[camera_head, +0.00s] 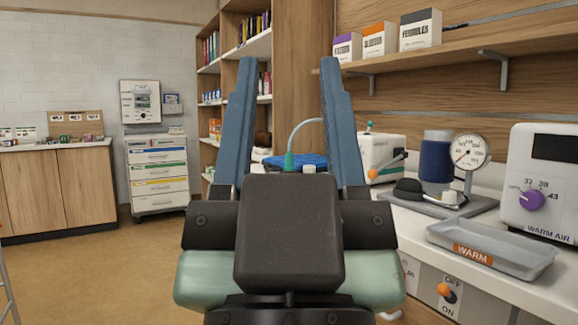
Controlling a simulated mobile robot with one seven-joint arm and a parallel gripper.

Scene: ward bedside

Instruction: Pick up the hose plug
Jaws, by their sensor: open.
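My gripper (288,64) is open, its two blue fingers pointing up and away in the middle of the view. Between the fingers, farther off, a pale hose (303,127) curves down to a small green cone-shaped end (289,160), which looks like the hose plug. It stands upright beside a dark blue padded thing (313,161). The gripper's dark body hides what is below, and the right finger hides the hose's other end. I see nothing held between the fingers, and I cannot tell how far the plug is from them.
A counter at right holds a white device (382,150), a gauge (469,152), a blue cylinder (437,162), a grey tray (525,249) and a warm air unit (548,180). A shelf (470,50) with boxes hangs above. Open floor (110,270) lies at left.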

